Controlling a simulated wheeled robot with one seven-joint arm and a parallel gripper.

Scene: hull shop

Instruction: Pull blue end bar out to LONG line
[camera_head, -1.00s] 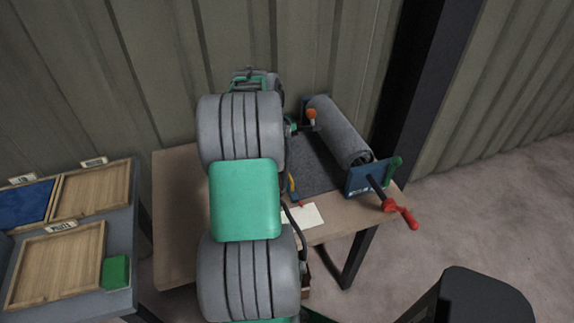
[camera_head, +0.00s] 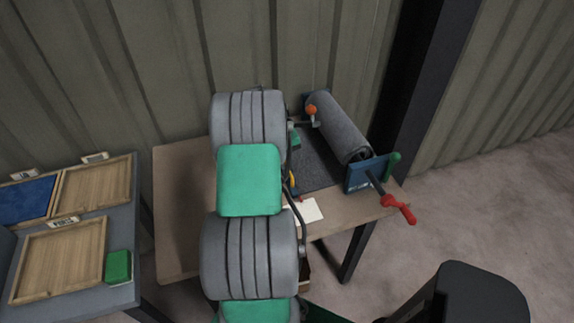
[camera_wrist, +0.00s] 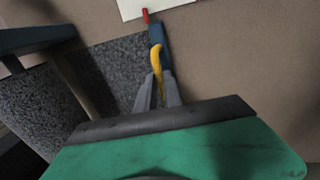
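The blue end bar (camera_wrist: 167,55) lies along the free edge of a grey felt sheet (camera_wrist: 108,72), with a yellow handle (camera_wrist: 156,58) on it. Its red pointer (camera_wrist: 145,16) is at the edge of a white card (camera_wrist: 155,6). In the head view the yellow handle (camera_head: 291,181) and red pointer (camera_head: 300,199) show just right of my arm, which hides most of the bar. My gripper (camera_wrist: 159,82) has its two grey fingers on either side of the yellow handle; whether they press on it I cannot tell. No line label is readable on the card (camera_head: 306,210).
The felt roll (camera_head: 338,128) sits in a blue stand (camera_head: 366,174) with a red crank handle (camera_head: 401,209) and a green knob (camera_head: 393,160). An orange knob (camera_head: 311,109) is at the far end. Wooden trays (camera_head: 60,260) and a green block (camera_head: 118,266) lie on the left table.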

